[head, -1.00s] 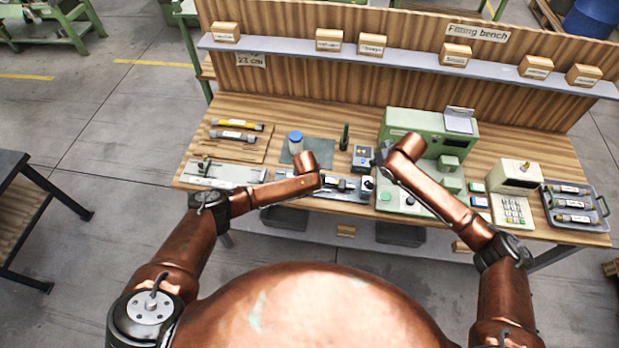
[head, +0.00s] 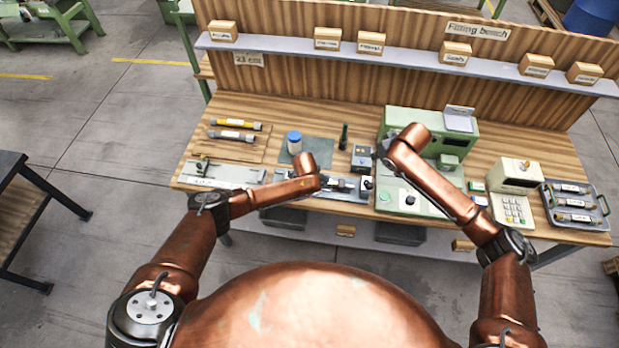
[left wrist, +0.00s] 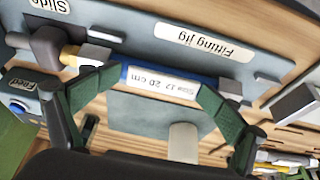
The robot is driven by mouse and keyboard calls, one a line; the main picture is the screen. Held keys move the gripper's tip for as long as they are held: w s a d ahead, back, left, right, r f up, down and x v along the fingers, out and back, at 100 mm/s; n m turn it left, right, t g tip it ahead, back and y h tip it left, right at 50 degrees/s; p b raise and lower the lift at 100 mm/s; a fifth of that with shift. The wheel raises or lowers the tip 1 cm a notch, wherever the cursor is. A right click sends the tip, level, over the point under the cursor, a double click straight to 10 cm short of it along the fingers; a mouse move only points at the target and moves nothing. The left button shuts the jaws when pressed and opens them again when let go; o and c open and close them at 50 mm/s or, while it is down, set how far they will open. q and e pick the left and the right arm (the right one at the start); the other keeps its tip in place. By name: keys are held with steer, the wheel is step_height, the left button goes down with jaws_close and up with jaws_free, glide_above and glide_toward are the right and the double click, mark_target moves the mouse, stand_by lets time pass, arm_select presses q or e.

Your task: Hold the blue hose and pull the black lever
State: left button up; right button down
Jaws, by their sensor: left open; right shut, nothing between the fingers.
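The blue hose (left wrist: 170,83), with a white label reading "Size 12 20 cm", lies along the grey fitting jig (left wrist: 207,47) in the left wrist view. My left gripper (left wrist: 162,86) is open, its green fingers spread along the hose, with the tips close to it. I cannot tell whether they touch it. A dark rounded part (left wrist: 47,46) stands at the jig's slide end, left of a yellow fitting; I cannot tell if it is the black lever. In the head view my right gripper (head: 380,158) is shut and empty beside the Feed box (head: 362,158), partly hidden by its arm.
A green machine (head: 400,122) stands behind my right arm. A blue-lidded container (head: 294,143) and a dark bottle (head: 343,137) stand behind the jig. A keypad device (head: 513,208) and a tray (head: 603,222) of hoses are at the right.

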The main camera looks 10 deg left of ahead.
arm_select(q)
steer(key=shift+s+a, duration=0.1)
steer(key=shift+r, duration=0.1)
steer(key=shift+r, duration=0.15)
steer(key=v, duration=1.1)
steer(key=shift+r, duration=0.35)
steer(key=shift+s, duration=0.1)
